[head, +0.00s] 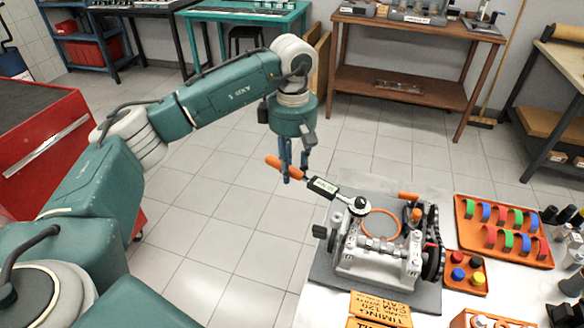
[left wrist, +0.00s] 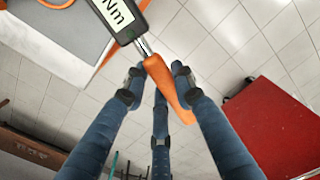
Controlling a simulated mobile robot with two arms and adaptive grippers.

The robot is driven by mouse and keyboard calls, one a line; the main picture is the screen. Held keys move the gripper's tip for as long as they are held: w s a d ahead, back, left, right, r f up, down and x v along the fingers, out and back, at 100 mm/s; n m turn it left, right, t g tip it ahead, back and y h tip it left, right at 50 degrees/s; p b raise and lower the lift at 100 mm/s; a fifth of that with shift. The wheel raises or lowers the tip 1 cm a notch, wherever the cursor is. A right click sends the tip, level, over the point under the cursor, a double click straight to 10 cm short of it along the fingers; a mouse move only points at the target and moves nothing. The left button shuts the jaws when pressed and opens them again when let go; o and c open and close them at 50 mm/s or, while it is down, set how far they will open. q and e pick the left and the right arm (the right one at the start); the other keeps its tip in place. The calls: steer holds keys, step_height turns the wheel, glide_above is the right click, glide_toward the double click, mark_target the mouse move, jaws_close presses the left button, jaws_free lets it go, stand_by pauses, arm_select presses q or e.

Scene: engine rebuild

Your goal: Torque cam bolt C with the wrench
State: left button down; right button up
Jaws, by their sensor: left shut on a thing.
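The torque wrench (head: 323,187) has an orange handle, a dark body with a pale display and a round head. My right gripper is out of view.
An orange tray (head: 508,258) with coloured half-rings stands right of the engine. A small tray (head: 466,285) holds coloured caps. Orange timing cards (head: 381,307) lie in front. Floor left of the bench is clear.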

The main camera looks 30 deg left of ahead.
arm_select(q)
steer(key=shift+w+d+r+m+p, duration=0.15)
steer(key=shift+w+d+m, duration=0.15)
steer(key=shift+w+m, duration=0.55)
steer(key=shift+w+d+f+m+p, duration=0.15)
steer(key=shift+w+d+m, duration=0.25)
steer(key=shift+w, duration=0.8)
stand_by(4.0)
steer(key=shift+s+a+n, duration=0.35)
steer(key=shift+s+a, duration=0.05)
steer(key=shift+s, duration=0.25)
stand_by(1.3)
